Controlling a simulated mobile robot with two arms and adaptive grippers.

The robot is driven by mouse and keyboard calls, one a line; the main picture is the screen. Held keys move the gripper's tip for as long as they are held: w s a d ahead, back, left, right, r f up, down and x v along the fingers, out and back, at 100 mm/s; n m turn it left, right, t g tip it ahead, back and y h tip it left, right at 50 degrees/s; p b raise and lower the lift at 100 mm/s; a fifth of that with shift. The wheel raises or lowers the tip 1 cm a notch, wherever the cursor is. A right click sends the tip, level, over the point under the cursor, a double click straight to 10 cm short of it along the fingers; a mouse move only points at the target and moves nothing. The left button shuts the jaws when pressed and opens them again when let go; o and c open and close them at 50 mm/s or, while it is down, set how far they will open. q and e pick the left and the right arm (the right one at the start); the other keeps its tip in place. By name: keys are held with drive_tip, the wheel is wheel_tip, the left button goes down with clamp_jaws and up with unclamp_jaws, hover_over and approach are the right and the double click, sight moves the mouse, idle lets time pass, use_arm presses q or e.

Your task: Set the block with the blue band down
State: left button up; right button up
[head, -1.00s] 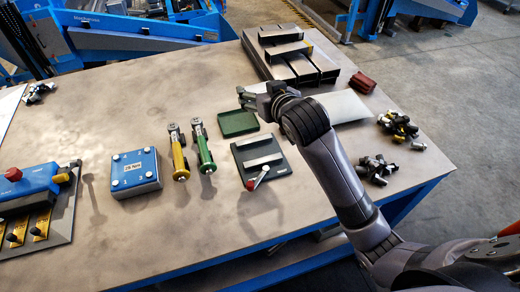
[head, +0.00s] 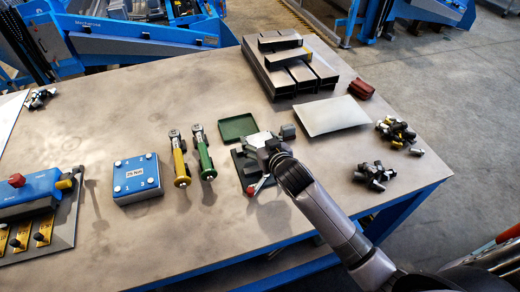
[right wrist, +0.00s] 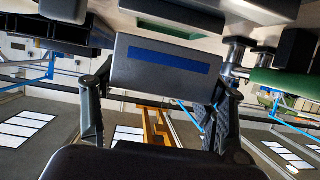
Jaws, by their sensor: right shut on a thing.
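My right gripper (head: 266,143) is above the dark green fixture with the red knob (head: 248,169) and covers part of it in the head view. In the right wrist view my right gripper (right wrist: 162,88) is shut on a dark grey block with a blue band (right wrist: 165,57), one finger at each side of it. The blue band faces that camera. I cannot make out the block clearly in the head view, nor tell whether it touches anything below. My left gripper is not in view.
An empty green tray (head: 237,127) lies just behind the fixture. Yellow and green hand tools (head: 180,160) and a blue box (head: 136,178) stand left. A pale plate (head: 333,115), stacked metal channels (head: 290,65), a red block (head: 361,86) and loose fittings (head: 373,175) lie right.

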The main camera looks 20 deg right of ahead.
wheel_tip(320, 180, down, 3)
drive_tip(key=shift+f+p, duration=0.15)
drive_tip(key=shift+p, duration=0.35)
drive_tip(key=shift+s+f, duration=0.3)
drive_tip(key=shift+f, duration=0.35)
drive_tip(key=o, duration=1.3)
drive_tip(key=shift+f, duration=0.2)
drive_tip(key=shift+c, duration=0.2)
drive_tip(key=o, duration=0.3)
drive_tip(key=shift+w+r, duration=0.1)
drive_tip(key=shift+w, duration=0.1)
drive_tip(key=shift+o, duration=0.2)
drive_tip(key=shift+r, duration=0.15)
